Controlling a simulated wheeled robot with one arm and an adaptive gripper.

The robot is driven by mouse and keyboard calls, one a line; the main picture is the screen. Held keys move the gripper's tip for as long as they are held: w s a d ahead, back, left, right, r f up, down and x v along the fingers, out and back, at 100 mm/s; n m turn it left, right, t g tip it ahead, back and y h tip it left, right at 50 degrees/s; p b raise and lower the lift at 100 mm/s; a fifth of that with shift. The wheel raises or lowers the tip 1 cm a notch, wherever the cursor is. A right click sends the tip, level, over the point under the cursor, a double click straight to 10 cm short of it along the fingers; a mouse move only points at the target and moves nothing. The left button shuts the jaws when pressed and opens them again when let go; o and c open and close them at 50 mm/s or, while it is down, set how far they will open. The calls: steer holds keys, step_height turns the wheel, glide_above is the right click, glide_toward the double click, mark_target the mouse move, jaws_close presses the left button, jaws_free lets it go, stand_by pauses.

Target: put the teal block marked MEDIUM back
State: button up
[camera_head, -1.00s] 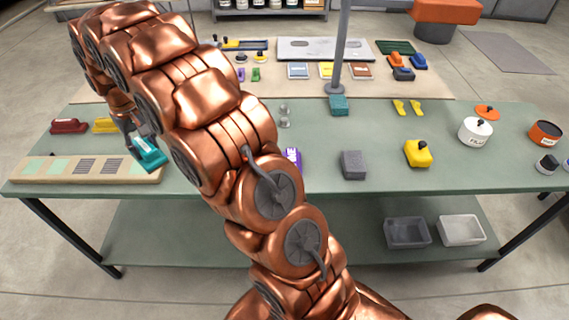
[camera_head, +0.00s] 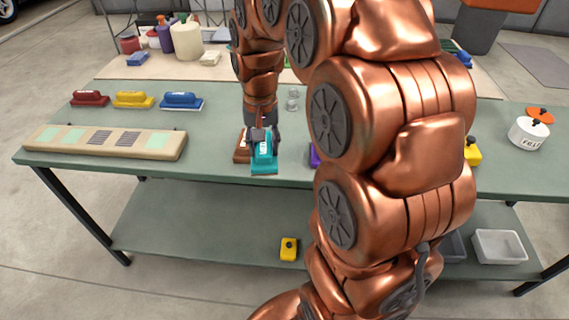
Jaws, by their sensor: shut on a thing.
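My gripper (camera_head: 262,132) is shut on a teal block (camera_head: 264,158) with a pale label, whose lettering is too small to read. The block is at the front part of the green table, right of the beige board. I cannot tell whether it touches the tabletop. A brown block (camera_head: 241,150) is close behind it on the left, partly hidden. The beige board (camera_head: 165,146) holds green pads and dark striped patches. Red (camera_head: 90,98), yellow (camera_head: 133,100) and blue (camera_head: 181,102) handled blocks stand in a row behind the board.
My arm hides much of the table's middle and right. A purple block (camera_head: 314,156) peeks out beside it. A white pot (camera_head: 528,133) stands at the right. A yellow block (camera_head: 289,248) and a white bin (camera_head: 499,246) are on the lower shelf.

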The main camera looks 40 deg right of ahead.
steer(key=s+f+m+b, duration=0.2)
steer(key=s+f+b, duration=0.1)
steer(key=s, duration=0.3)
steer(key=w+d+p, duration=0.1)
steer(key=w+d, duration=0.2)
steer(key=w, duration=0.1)
steer(key=w+d+f+p, duration=0.1)
steer(key=w+d, duration=0.3)
steer(key=w+d+f+p, duration=0.1)
steer(key=w+d, duration=0.2)
steer(key=w, duration=0.1)
steer(key=shift+w+d+p, duration=0.15)
steer(key=shift+d+p, duration=0.1)
steer(key=shift+p, duration=0.1)
steer(key=shift+f+p, duration=0.55)
steer(key=shift+f, duration=1.15)
steer(key=shift+f, duration=0.2)
steer(key=o, duration=1.1)
steer(key=shift+r, duration=0.15)
